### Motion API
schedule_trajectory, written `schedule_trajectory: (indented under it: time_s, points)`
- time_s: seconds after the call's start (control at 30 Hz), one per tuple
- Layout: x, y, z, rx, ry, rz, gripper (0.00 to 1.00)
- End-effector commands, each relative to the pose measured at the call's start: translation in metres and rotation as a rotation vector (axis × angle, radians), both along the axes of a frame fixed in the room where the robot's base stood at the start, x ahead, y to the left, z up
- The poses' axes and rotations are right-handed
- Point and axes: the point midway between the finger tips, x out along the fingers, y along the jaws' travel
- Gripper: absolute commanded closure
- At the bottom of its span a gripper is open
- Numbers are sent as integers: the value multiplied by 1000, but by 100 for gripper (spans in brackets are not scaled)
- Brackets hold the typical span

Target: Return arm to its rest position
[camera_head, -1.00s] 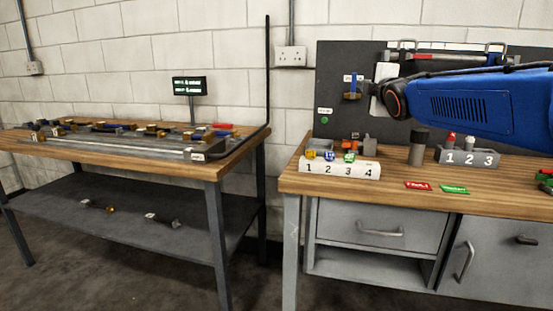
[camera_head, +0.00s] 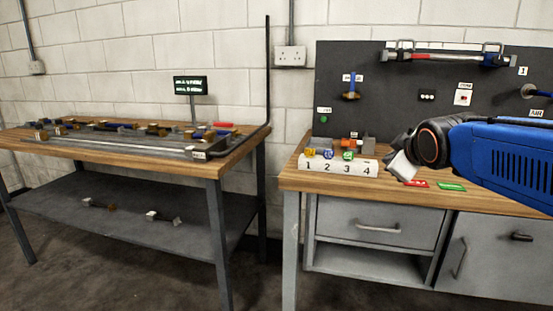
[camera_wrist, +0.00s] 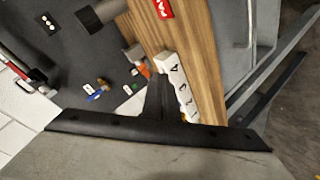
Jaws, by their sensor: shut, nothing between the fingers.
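My blue arm reaches in from the right in the head view, low over the right workbench. My gripper (camera_head: 398,165) is at its left end, beside the right end of the white block numbered 1 to 4 (camera_head: 340,167). In the wrist view the dark fingers (camera_wrist: 160,98) are together with nothing between them. The numbered block also shows there (camera_wrist: 178,88), just beyond the fingers. From these views I cannot tell whether the gripper touches the bench or block.
The right workbench (camera_head: 295,182) carries a red tag (camera_head: 417,183) and a green tag (camera_head: 452,187). A dark tool board (camera_head: 400,85) stands behind it, with a blue-handled tool (camera_head: 351,88) hanging on it. The left bench (camera_head: 225,165) holds several small parts.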

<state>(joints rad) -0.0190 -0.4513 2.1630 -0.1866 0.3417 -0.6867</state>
Motion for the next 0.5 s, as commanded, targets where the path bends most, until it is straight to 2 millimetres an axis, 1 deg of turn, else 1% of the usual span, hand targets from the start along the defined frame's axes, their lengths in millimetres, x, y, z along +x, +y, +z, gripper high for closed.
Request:
schedule_trajectory:
  time_s: [0.03, 0.07, 0.1, 0.17, 0.2, 0.27, 0.3, 0.37, 0.4, 0.5]
  points:
    - [-24, -2, -20, 60, 49, -39, 100]
    - [-38, -3, -32, 98, 82, -64, 100]
    - [-56, -4, -50, 149, 127, -100, 100]
    - [-83, -5, -75, 222, 191, -157, 100]
    - [-102, -5, -91, 266, 233, -194, 100]
    - [-130, -5, -115, 335, 295, -254, 100]
    - [-149, -4, -131, 377, 336, -295, 100]
    - [-177, -3, -153, 437, 395, -357, 100]
    - [-195, -2, -168, 473, 433, -397, 100]
    - [-233, 1, -197, 547, 513, -488, 100]
